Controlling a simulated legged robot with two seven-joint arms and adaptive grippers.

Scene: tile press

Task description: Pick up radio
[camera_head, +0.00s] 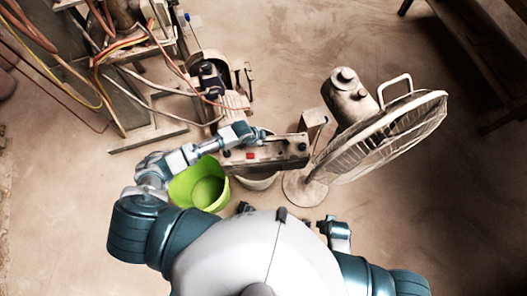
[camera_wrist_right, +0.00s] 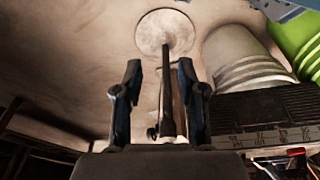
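The radio (camera_head: 285,151) is a dark grey box with a red spot on its top, in the middle of the head view. Its front with a pale dial scale shows at the right of the right wrist view (camera_wrist_right: 268,112). My left gripper (camera_head: 258,134) is at the radio's upper-left edge; I cannot tell whether it touches, and its fingers are too small to read. My right gripper (camera_wrist_right: 158,95) has its two fingers apart, with the fan's pole visible between them and the radio off to one side. In the head view the right gripper is mostly hidden by my body.
A standing fan (camera_head: 385,135) is close to the radio's right. A green bucket (camera_head: 186,188) and a pale bucket (camera_head: 259,182) stand below the radio. A machine with cables (camera_head: 135,60) fills the upper left. A bench (camera_head: 470,45) is at upper right; floor right of the fan is clear.

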